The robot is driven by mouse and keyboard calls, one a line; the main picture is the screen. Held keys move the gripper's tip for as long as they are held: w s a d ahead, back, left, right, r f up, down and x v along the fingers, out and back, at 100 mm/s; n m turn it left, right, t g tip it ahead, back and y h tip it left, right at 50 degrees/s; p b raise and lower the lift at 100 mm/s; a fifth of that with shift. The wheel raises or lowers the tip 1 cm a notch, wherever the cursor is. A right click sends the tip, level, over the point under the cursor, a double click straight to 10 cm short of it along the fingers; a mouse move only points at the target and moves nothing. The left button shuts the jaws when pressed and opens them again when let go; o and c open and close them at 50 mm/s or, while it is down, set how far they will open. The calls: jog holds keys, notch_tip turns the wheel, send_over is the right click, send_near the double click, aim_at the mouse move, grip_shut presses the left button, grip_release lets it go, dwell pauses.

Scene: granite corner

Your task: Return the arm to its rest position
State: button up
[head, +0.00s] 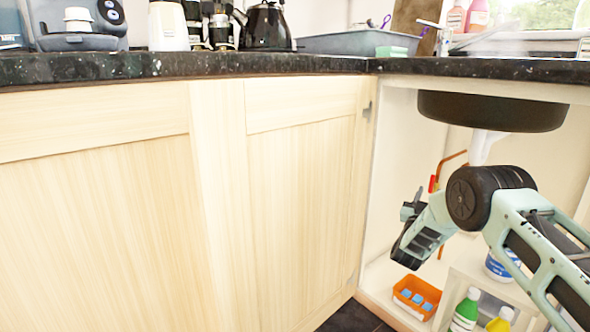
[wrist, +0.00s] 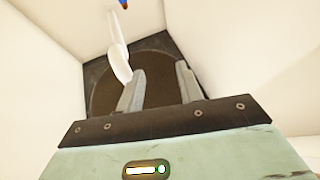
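My arm reaches from the lower right of the head view into the open cabinet under the sink. My gripper (head: 411,205) is inside the cabinet, in front of the light interior wall, and is small in the head view. In the wrist view my gripper (wrist: 160,72) shows two grey fingers apart with nothing between them. They point toward the dark sink underside (wrist: 150,65). A white drain pipe (wrist: 118,55) runs close beside the left finger in the picture; I cannot tell whether they touch.
The dark sink bowl (head: 490,110) hangs above my arm. An orange bin (head: 416,296) with blue blocks, a green bottle (head: 466,310) and a yellow-labelled bottle (head: 500,321) stand below. A closed cabinet door (head: 300,200) is to the left. The granite counter (head: 200,66) runs above.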

jog(key=s+a+r+n+g+y, duration=0.4)
jog(key=s+a+n+g+y, duration=0.15)
jog(key=y, duration=0.55)
jog(key=s+a+f+g+y, duration=0.1)
jog(key=s+g, duration=0.4)
jog(key=s, duration=1.3)
jog(key=s+a+f+g+y, duration=0.15)
jog(key=s+g, duration=0.45)
jog(key=s, duration=1.3)
jog(key=s+a+r+n+g+p, duration=0.1)
jog(key=s+a+r+n+p, duration=0.4)
jog(key=a, duration=0.4)
jog(key=s+a+r+n+g+p, duration=0.1)
jog(key=s+a+r+n+p, duration=0.25)
jog(key=s+a+r, duration=0.4)
notch_tip(320, 180, up, 36)
jog(key=s+a+p, duration=0.1)
jog(key=p, duration=3.6)
jog(key=shift+s+a+y+p, duration=0.15)
jog(key=shift+a+y+p, duration=0.15)
jog(key=shift+y+p, duration=0.15)
